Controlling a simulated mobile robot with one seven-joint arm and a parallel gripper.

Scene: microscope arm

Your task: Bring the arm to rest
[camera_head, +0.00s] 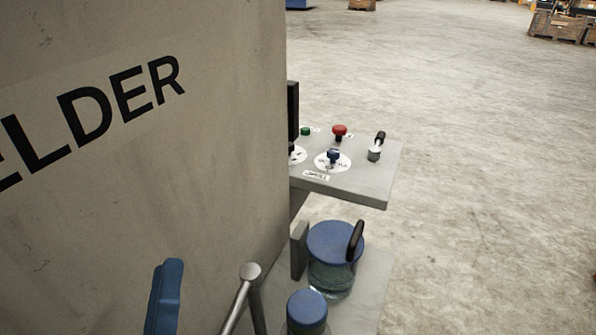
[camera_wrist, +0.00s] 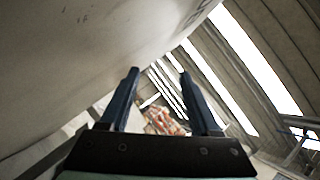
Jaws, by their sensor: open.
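In the wrist view my gripper (camera_wrist: 158,75) has its two blue fingers spread apart with nothing between them. A pale panel surface lies close on the left side of the fingers. Beyond them show the hall's ceiling and bright windows, tilted.
A large beige cabinet (camera_head: 190,190) marked "ELDER" fills the left. Beside it a grey control shelf (camera_head: 372,182) carries a red button (camera_head: 339,131), a green button (camera_head: 305,131) and a lever (camera_head: 376,146). Below stand blue-lidded jars (camera_head: 335,243). Concrete floor (camera_head: 490,170) on the right is clear.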

